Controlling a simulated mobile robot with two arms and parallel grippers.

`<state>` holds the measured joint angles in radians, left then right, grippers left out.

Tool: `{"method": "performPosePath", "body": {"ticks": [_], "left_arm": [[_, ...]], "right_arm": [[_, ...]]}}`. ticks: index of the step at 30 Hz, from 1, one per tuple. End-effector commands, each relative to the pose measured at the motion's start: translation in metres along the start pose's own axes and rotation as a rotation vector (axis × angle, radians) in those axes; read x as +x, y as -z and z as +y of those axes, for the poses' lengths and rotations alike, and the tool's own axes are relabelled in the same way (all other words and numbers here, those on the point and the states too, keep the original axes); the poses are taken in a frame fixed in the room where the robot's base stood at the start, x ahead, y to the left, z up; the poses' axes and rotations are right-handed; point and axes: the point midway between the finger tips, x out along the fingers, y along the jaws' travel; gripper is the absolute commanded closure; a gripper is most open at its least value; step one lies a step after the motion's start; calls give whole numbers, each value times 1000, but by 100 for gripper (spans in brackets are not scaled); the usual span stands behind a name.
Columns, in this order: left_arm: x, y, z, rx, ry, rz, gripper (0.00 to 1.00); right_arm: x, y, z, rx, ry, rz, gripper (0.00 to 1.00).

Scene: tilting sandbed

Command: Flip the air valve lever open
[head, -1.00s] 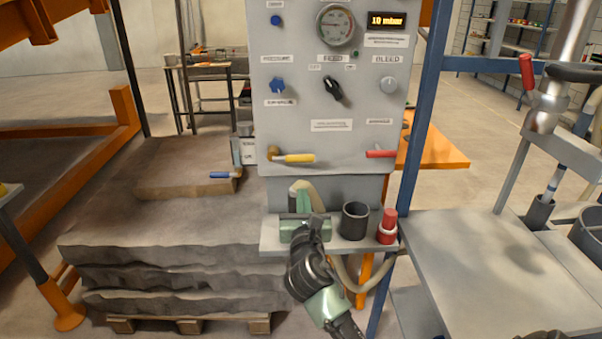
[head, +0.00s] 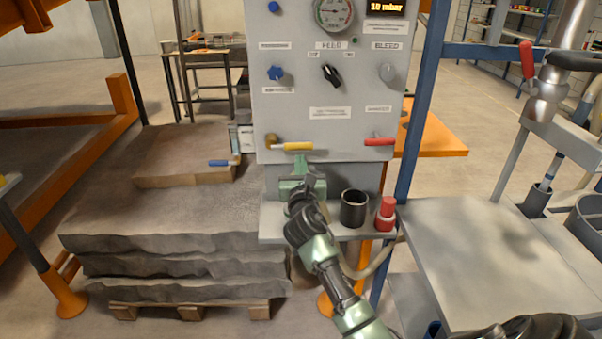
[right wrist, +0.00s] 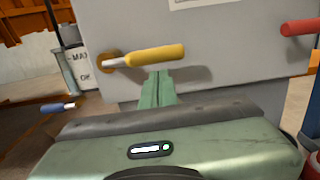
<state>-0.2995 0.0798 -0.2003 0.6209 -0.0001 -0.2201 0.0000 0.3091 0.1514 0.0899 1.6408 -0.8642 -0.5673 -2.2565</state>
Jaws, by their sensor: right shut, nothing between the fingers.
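The air valve lever has a yellow handle (head: 298,146) on a brass valve body (head: 271,141) at the lower left of the grey control panel. The handle lies level, pointing right. In the right wrist view the yellow handle (right wrist: 155,56) crosses above my fingertips. My right gripper (head: 303,164) is shut and empty, with its green fingers (right wrist: 157,82) pointing up just below the handle. I cannot tell whether they touch it. My left gripper is not in view.
A red lever (head: 380,142) sits to the right on the panel (head: 335,90). A blue-handled lever (head: 219,163) is at the left, near the stacked slabs.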

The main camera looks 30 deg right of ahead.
Motion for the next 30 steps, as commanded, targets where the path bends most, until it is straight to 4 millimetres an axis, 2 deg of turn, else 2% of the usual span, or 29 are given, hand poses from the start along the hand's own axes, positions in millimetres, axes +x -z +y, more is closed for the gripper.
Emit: {"method": "performPosePath", "body": {"ticks": [6,17,30], "left_arm": [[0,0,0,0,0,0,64],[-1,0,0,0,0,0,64],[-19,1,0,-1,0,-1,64]], "right_arm": [[14,0,1,0,-1,0,100],[15,0,0,-2,-1,0,100],[15,-8,-2,-75,-5,-1,100]]}}
